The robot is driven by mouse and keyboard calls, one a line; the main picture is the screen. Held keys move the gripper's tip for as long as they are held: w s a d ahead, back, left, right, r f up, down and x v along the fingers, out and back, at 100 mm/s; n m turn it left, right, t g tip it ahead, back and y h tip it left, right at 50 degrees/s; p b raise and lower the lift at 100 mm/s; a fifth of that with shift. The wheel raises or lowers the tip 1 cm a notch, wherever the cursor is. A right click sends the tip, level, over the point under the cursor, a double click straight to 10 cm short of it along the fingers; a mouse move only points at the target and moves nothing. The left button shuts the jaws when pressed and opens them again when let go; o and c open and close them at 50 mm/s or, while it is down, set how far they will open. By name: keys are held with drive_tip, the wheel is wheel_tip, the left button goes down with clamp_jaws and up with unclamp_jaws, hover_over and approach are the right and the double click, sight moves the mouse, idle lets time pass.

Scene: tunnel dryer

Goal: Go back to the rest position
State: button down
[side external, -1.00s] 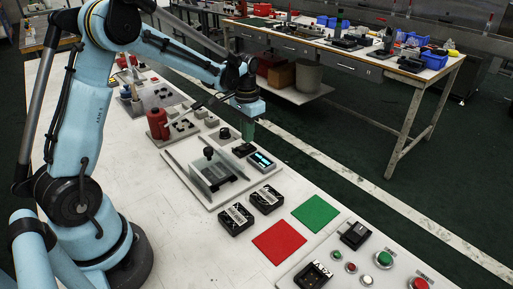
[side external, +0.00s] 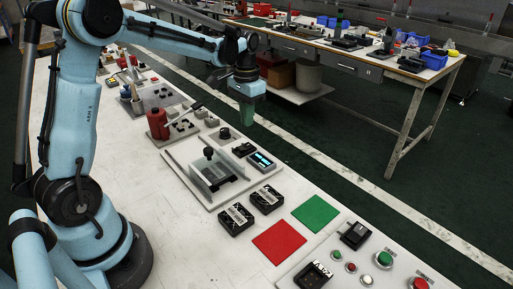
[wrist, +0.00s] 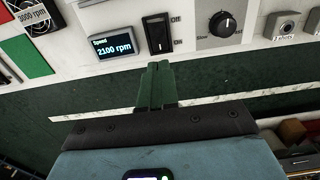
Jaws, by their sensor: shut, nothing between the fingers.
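My gripper (side external: 247,115) hangs above the far edge of the white bench, fingers pointing down, clear of everything on it. In the wrist view its green fingers (wrist: 156,85) are together with nothing between them. Beyond the fingertips the wrist view shows a black rocker switch (wrist: 158,33) marked Off and On. Left of the switch is a display (wrist: 118,49) reading "Speed 2100 rpm". Right of it is a black knob (wrist: 222,25). The display also shows lit in the side view (side external: 262,161).
The white bench (side external: 185,235) carries a clear-covered unit (side external: 212,172), two black fans (side external: 252,208), a red square (side external: 279,243), a green square (side external: 315,213) and a red bottle (side external: 157,123). Push buttons (side external: 384,259) sit at the near right. Open floor separates a second table (side external: 345,60) behind.

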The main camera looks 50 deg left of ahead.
drive_tip(key=s+d+r+t, duration=0.4)
drive_tip(key=s+d+t, duration=0.3)
drive_tip(key=s+d, duration=0.4)
drive_tip(key=s, duration=0.3)
drive_tip(key=shift+d, duration=0.25)
